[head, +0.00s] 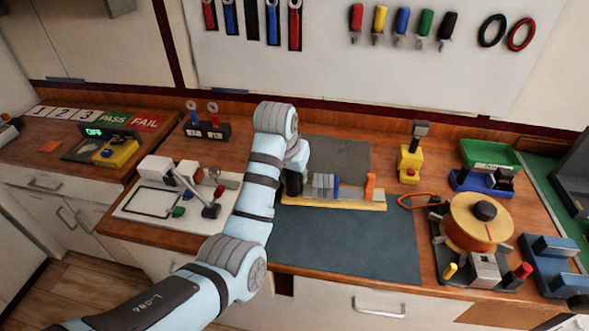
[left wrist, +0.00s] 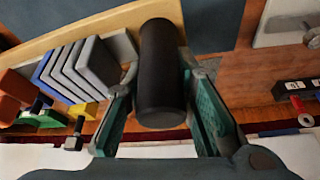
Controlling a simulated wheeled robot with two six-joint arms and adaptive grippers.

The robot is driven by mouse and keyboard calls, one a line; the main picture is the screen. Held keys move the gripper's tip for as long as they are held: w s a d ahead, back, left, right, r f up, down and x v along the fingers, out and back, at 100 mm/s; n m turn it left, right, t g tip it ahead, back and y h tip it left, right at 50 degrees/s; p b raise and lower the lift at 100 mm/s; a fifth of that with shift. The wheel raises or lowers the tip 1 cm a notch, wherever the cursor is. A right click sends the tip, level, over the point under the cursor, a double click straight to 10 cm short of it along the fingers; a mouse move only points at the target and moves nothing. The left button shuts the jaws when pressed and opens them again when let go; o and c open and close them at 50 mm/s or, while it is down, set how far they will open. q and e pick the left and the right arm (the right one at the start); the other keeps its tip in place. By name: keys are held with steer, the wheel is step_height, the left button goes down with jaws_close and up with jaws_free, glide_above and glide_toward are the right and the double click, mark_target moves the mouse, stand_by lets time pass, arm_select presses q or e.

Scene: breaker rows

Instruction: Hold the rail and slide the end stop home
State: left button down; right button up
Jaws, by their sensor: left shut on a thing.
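The rail (head: 352,193) is a grey metal strip on a pale wooden base (head: 345,204), lying on the dark mat. Several grey breakers (head: 322,185) and a blue one (head: 337,186) stand side by side on it. The orange end stop (head: 370,186) stands further right, with a gap to the blue breaker. It also shows in the left wrist view (left wrist: 16,86). My left gripper (head: 293,180) is at the rail's left end. In the left wrist view its fingers (left wrist: 162,112) are shut on an upright black handle (left wrist: 161,70) beside the rail. My right gripper is out of view.
The mat (head: 345,240) is clear in front of the rail. A white board with a lever device (head: 185,195) lies left, and an orange cable reel (head: 478,222) stands right. A yellow tool stand (head: 409,163) is behind the rail's right end.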

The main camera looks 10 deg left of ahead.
arm_select(q)
steer(key=shift+a+f+b, duration=0.1)
steer(key=shift+f+b, duration=1.9)
steer(key=shift+f, duration=5.1)
steer(key=shift+s+p, duration=0.1)
steer(key=shift+p, duration=0.4)
steer(key=shift+f, duration=0.1)
steer(key=shift+s+f, duration=0.2)
